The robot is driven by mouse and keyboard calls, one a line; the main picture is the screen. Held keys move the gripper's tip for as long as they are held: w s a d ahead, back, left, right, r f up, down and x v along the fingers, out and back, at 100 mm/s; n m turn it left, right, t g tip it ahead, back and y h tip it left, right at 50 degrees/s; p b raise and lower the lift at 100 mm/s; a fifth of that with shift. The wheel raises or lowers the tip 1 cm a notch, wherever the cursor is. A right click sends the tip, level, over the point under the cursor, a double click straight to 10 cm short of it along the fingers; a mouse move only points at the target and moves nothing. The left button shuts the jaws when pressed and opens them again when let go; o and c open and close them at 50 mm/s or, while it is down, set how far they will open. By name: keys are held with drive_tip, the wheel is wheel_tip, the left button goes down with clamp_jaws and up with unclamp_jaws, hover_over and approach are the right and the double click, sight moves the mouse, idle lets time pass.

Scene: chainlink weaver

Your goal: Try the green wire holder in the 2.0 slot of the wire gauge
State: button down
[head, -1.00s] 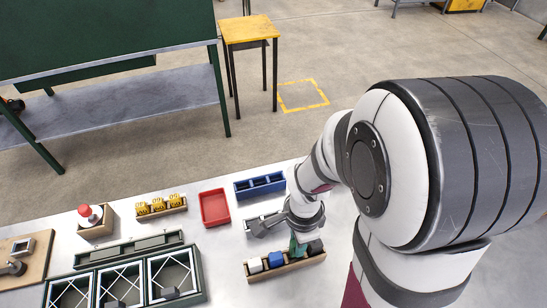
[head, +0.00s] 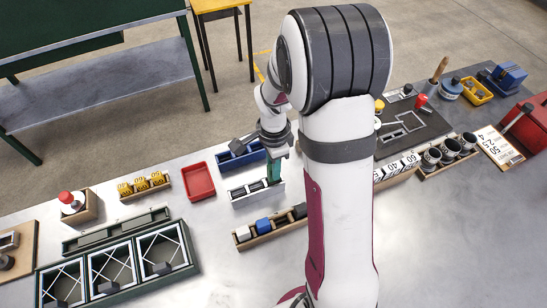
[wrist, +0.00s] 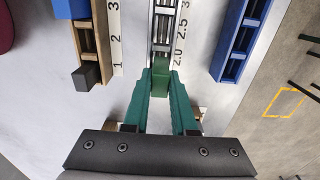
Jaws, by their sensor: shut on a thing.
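My gripper (wrist: 160,92) has green fingers and is shut on the green wire holder (wrist: 161,78), a small block, in the wrist view. The wire gauge (wrist: 157,8) is a pale rail with dark slots, running away from the fingertips. The holder is over its near end, beside the printed 2.0. I cannot tell whether it is in the slot or just above it. In the head view, my gripper (head: 274,172) is at the right end of the gauge (head: 238,200). The holder is hard to tell from the green fingers there.
The wooden rack (head: 283,229) with white, blue and dark holders lies in front of the gauge. A blue compartment tray (head: 229,165) stands behind it and a red tray (head: 199,181) to its left. Green frames (head: 110,268) are at front left. Bare table lies at front right.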

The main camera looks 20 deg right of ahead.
drive_tip(key=shift+f, duration=0.75)
drive_tip(key=c, duration=0.6)
unclamp_jaws()
drive_tip(key=shift+c, duration=0.2)
wheel_tip(320, 180, up, 16)
drive_tip(key=shift+f, duration=0.1)
